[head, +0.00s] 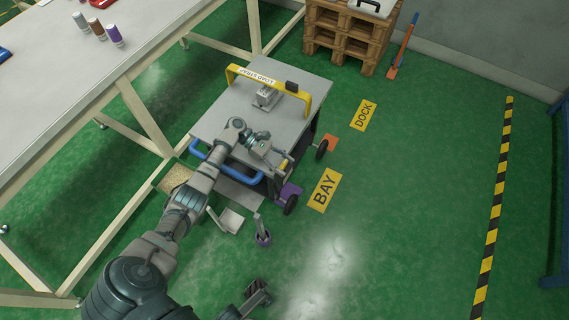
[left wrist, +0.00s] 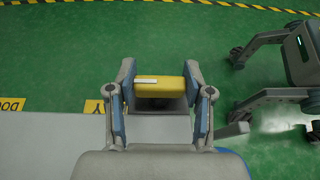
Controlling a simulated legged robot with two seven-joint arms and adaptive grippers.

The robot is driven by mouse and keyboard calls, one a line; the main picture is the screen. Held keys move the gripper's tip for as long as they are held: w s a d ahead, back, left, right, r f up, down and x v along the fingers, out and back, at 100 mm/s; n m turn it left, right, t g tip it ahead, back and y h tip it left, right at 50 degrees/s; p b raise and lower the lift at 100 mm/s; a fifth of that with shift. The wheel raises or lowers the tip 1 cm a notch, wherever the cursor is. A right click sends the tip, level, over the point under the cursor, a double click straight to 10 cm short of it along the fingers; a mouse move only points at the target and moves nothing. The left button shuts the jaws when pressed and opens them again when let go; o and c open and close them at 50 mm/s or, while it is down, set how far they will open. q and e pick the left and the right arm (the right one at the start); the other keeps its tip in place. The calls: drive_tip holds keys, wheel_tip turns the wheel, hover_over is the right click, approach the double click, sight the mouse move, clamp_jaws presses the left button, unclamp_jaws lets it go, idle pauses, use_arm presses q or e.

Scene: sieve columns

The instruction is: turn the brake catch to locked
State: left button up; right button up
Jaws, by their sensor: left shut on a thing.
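A grey-topped cart (head: 222,112) stands on the green floor. What looks like the brake catch, a small yellow block (head: 284,163), shows at its near right edge, partly covered by my left gripper (head: 268,151). In the left wrist view the yellow catch (left wrist: 170,88) with a white strip lies between the blue-padded fingers of my left gripper (left wrist: 160,92), which is shut on it. The markings that would tell locked from unlocked cannot be read.
A yellow arch lettered LOAD STRAP (head: 258,78) spans the cart over a metal block. A blue handle (head: 228,172) lies along its near edge. A long workbench (head: 60,110) stands left, a wooden pallet stack (head: 345,38) behind. Floor right of the BAY sign (head: 324,190) is clear.

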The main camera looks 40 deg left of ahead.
use_arm(q)
drive_tip(key=shift+f, duration=0.1)
drive_tip(key=o, duration=1.2)
drive_tip(key=shift+a, duration=0.1)
drive_tip(key=shift+a, duration=0.25)
drive_tip(key=v, duration=1)
drive_tip(key=shift+w, duration=0.1)
drive_tip(key=shift+v, duration=0.8)
